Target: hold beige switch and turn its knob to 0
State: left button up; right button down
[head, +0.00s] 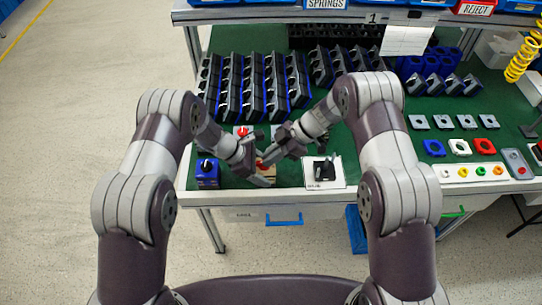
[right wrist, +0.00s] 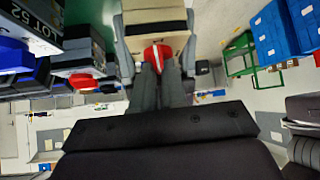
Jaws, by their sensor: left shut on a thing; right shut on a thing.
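The beige switch (head: 269,171) is near the front edge of the green table, partly hidden by my grippers. In the right wrist view its beige body (right wrist: 155,18) shows with a red knob (right wrist: 157,54) bearing a white pointer line. My left gripper (head: 258,178) is shut on the beige body; its grey fingers flank the body in the right wrist view. My right gripper (head: 264,163) is shut on the red knob, and its two fingertips (right wrist: 158,68) lie on either side of it. The scale marks around the knob cannot be read.
A blue switch box (head: 207,180) stands to the left, and a white plate (head: 338,180) with a black switch to the right. Another red-knobbed switch (head: 241,131) is just behind. Coloured rings lie at the right.

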jog(key=n+g, duration=0.2)
jog(key=n, duration=0.1)
jog(key=n+g+h, duration=0.1)
jog(key=shift+w+a+f, duration=0.15)
jog(key=shift+w+a, duration=0.05)
jog(key=shift+w, duration=0.1)
jog(key=shift+w+a+n+g+h, duration=0.15)
jog(key=shift+n+g+h, duration=0.45)
jog(key=shift+n, duration=0.45)
jog(key=shift+w+a+n+g+h, duration=0.1)
jog(key=shift+n+g+h, duration=0.45)
jog(key=shift+n, duration=0.5)
jog(key=c, duration=1.2)
grip_release()
jog(key=shift+d, duration=0.1)
jog(key=shift+o, duration=0.2)
